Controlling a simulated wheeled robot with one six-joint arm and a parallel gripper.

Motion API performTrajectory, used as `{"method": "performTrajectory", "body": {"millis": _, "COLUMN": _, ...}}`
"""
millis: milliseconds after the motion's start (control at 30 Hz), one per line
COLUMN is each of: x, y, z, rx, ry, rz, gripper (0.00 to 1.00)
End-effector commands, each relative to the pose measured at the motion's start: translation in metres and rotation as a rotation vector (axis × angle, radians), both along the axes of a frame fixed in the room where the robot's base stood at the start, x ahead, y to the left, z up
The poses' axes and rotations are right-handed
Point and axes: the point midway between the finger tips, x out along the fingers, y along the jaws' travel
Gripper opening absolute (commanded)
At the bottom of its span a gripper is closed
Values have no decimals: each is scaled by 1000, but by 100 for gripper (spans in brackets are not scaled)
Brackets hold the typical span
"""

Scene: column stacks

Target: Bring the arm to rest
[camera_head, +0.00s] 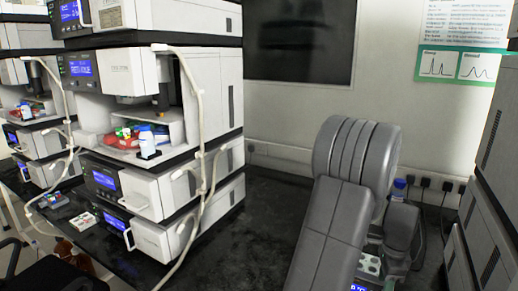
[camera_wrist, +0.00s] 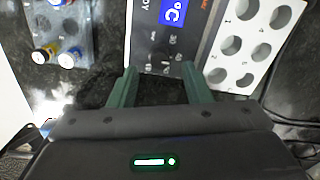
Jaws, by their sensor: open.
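My gripper (camera_wrist: 160,88) shows in the wrist view with its two green fingers apart and nothing between them. It hangs over the dark bench (camera_wrist: 97,88), near the front edge of a device with a blue °C display (camera_wrist: 172,12). In the head view my grey arm rises at the right and hides part of the bench; the gripper itself is not visible there.
A white rack with numbered holes (camera_wrist: 240,40) lies right of the fingers; small vials (camera_wrist: 68,58) sit at the left. Instrument stacks (camera_head: 160,100) with hanging tubes stand left of my arm. Another stack (camera_head: 490,170) is close on the right. A bottle with a blue cap (camera_head: 399,186) stands behind my arm.

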Motion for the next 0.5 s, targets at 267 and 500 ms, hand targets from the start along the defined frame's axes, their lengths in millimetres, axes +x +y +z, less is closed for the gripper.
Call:
{"method": "performTrajectory", "body": {"millis": 267, "x": 0, "y": 0, "z": -34, "rx": 0, "ry": -1, "rz": 82, "gripper": 44}}
{"method": "performTrajectory", "body": {"millis": 500, "x": 0, "y": 0, "z": -34, "rx": 0, "ry": 0, "rz": 277, "gripper": 44}}
